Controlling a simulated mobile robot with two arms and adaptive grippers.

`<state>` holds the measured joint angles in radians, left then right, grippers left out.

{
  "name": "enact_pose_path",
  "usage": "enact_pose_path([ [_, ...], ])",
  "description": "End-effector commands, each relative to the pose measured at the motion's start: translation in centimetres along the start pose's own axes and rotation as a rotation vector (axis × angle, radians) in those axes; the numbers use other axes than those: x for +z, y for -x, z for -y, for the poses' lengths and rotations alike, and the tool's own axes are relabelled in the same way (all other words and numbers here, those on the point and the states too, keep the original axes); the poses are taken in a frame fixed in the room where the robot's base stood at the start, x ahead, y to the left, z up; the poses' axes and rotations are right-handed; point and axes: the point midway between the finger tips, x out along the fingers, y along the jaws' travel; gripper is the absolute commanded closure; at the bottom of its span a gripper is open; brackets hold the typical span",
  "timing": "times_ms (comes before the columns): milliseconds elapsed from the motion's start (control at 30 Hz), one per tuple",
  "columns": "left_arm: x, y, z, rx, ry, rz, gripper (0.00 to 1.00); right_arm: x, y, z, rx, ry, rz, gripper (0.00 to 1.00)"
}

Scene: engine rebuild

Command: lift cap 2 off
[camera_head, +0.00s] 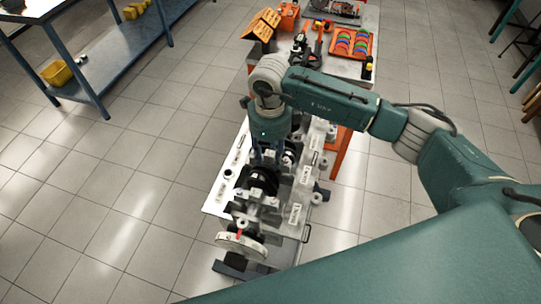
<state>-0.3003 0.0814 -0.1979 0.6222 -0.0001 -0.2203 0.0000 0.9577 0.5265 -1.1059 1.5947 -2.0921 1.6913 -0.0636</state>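The engine block (296,213) lies lengthwise below me, with dark round crankshaft parts (262,178) along its middle and a pale round disc (241,245) at its near end. Several grey bearing caps seem to sit along the crank line, but they are small and partly covered, so I cannot tell which one is cap 2. My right gripper (268,155) points down over the far half of the block, above the crank line. Its fingertips blend with the dark parts, and I cannot tell whether they hold anything. My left gripper is not in view.
Behind the block, a workbench holds an orange tray (352,43) of coloured rings, an orange rack (263,25) and tools. A blue shelf unit (105,55) with a yellow bin (57,73) stands at upper left. The tiled floor left of the block is clear.

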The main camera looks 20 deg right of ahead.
Motion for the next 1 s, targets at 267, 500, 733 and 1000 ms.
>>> enact_pose_path([
  [267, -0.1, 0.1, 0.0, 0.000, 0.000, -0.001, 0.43, 0.0, -0.7, 0.0, -0.001, 0.002, 0.000, 0.66],
  [500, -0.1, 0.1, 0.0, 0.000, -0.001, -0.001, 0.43, 0.0, -0.7, 0.0, -0.001, 0.001, 0.000, 1.00],
  [733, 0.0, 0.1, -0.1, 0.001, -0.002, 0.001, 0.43, 0.1, -0.5, 0.0, -0.001, 0.001, 0.002, 1.00],
  [1000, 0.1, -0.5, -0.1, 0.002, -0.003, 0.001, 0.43, 0.1, 1.2, 0.1, -0.004, 0.000, 0.004, 1.00],
])
